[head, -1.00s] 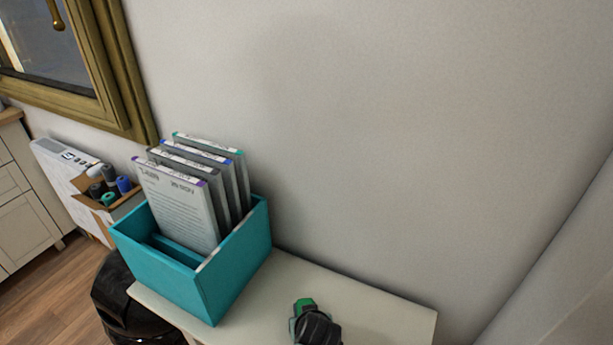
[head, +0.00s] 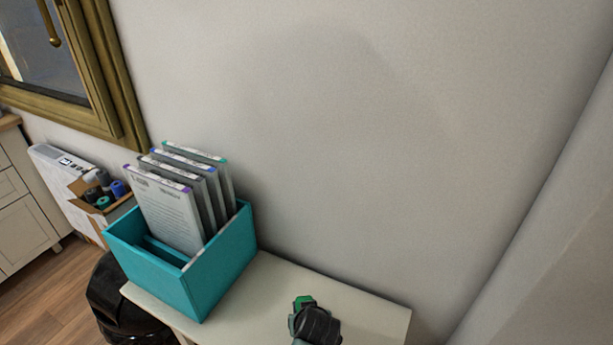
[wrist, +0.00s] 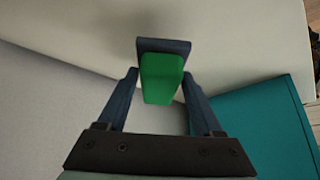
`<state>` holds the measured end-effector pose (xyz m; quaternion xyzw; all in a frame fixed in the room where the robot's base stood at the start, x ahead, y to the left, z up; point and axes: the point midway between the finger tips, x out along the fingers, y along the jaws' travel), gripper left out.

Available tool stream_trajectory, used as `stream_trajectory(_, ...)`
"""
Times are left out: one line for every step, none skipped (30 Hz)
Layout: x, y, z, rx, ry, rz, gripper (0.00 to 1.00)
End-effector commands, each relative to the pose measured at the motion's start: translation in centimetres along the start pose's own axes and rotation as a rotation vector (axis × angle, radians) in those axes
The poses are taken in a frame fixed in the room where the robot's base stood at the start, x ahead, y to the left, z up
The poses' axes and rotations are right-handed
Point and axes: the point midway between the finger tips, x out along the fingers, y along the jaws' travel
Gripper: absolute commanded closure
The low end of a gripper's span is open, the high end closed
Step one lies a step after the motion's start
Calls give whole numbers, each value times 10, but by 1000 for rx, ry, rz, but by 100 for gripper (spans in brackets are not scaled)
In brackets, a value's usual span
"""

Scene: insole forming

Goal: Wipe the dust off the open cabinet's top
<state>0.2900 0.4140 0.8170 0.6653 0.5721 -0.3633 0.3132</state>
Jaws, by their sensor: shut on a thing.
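The cabinet's cream top (head: 374,315) runs along the wall at the bottom of the head view; it also shows in the wrist view (wrist: 245,38). My gripper (wrist: 160,75) is shut on a green block with a dark blue backing (wrist: 161,80), which looks like a wiping pad. In the head view my gripper (head: 304,308) is over the right half of the top, with a bit of the green block showing beyond it. I cannot tell whether the block touches the top. No dust is clearly visible. The cabinet's front and doors are out of view.
A teal box (head: 184,283) holding several upright cases (head: 170,212) stands on the top's left end. It also shows at the wrist view's lower right (wrist: 255,120). The wall (head: 330,130) closes off the back. A black bag (head: 107,300) is on the floor at left.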

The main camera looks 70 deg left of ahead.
Motion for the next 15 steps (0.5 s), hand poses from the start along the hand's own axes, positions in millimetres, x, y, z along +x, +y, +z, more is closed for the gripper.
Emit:
stream_trajectory(-7, 1, -6, 1, 0, 1, 77)
stream_trajectory(-9, 1, -8, 1, 0, 2, 77)
stream_trajectory(-12, 2, -10, 2, 0, 2, 77)
stream_trajectory(-14, 2, -12, 3, 0, 2, 77)
stream_trajectory(-16, 2, -14, 3, 0, 3, 77)
stream_trajectory(-18, 3, -16, 4, 1, 3, 77)
stream_trajectory(-21, 3, -18, 4, 1, 3, 77)
stream_trajectory(-22, 3, -20, 5, 1, 4, 77)
stream_trajectory(-25, 4, -22, 5, 1, 4, 77)
stream_trajectory(-26, 4, -24, 6, 1, 4, 77)
stream_trajectory(-27, 4, -24, 6, 1, 4, 77)
stream_trajectory(-28, 4, -25, 7, 1, 4, 77)
stream_trajectory(-28, 4, -26, 7, 0, 5, 77)
stream_trajectory(-28, 4, -26, 7, 0, 5, 77)
stream_trajectory(-28, 4, -26, 7, 0, 5, 77)
